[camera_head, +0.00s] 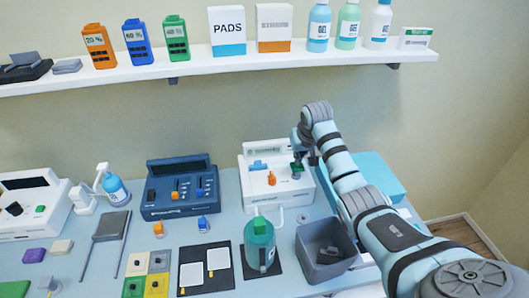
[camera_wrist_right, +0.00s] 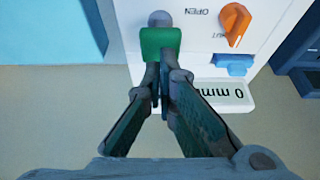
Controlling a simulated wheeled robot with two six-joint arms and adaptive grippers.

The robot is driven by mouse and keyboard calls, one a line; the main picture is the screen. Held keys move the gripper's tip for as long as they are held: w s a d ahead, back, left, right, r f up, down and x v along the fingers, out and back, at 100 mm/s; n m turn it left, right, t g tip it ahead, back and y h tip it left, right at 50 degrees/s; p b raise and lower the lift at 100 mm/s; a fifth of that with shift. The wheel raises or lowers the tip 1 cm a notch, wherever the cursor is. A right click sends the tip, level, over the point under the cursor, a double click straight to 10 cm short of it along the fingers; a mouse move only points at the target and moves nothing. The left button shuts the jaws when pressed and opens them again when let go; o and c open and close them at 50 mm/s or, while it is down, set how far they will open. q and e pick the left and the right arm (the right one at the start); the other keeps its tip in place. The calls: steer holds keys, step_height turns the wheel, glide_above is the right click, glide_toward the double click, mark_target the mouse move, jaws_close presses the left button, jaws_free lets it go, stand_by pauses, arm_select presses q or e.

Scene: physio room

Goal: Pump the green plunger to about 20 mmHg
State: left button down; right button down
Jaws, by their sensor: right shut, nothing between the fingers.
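The green plunger (camera_wrist_right: 160,42) sits on the white pump unit (camera_wrist_right: 195,32), with a grey round knob beside it. In the head view the green plunger (camera_head: 297,169) shows at the right of the white unit (camera_head: 251,158). My right gripper (camera_wrist_right: 162,92) is shut and empty, its fingertips right at the plunger's edge; I cannot tell whether they touch. In the head view the right gripper (camera_head: 302,160) is over the plunger and partly hides it. An orange valve knob (camera_wrist_right: 235,22) sits near "OPEN" lettering. My left gripper is out of view.
A grey bin (camera_head: 318,258) and a green-lidded jug (camera_head: 260,245) stand in front of the unit. A dark blue device (camera_head: 180,190) stands to its left, a light blue box (camera_head: 378,172) to its right. A loaded shelf (camera_head: 200,64) runs above.

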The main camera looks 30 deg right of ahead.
steer(key=shift+f+b, duration=0.8)
steer(key=shift+f, duration=1.45)
step_height(320, 180, up, 3)
steer(key=p, duration=0.3)
steer(key=shift+f, duration=0.1)
steer(key=shift+r+b, duration=0.35)
steer(key=shift+r, duration=0.5)
